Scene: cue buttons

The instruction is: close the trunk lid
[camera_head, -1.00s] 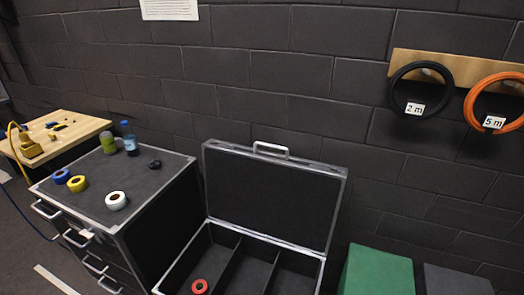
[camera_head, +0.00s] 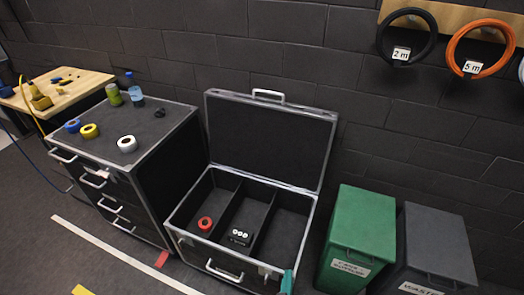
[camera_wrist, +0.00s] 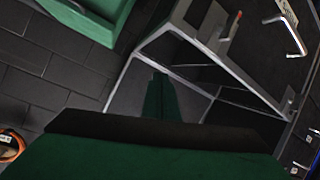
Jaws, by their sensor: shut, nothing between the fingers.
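The trunk (camera_head: 213,253) stands on the floor with its lid (camera_head: 270,140) raised upright against the wall. A silver handle is on the lid's top edge. A red tape roll (camera_head: 205,223) lies in the left compartment, and a dark block with white round spots (camera_head: 240,236) lies in the middle one. The right compartment looks empty. My gripper (camera_wrist: 158,80) is shut and empty in the wrist view, over silver-edged trunk parts. In the head view a teal tip (camera_head: 288,282) shows at the trunk's front right corner; I cannot tell surely that it is my gripper.
A black drawer cabinet (camera_head: 175,125) with tape rolls and bottles stands left of the trunk. A green bin (camera_head: 360,235) and a grey bin (camera_head: 435,245) stand to the right. Cable coils hang on the wall. Floor in front of the cabinet is mostly clear.

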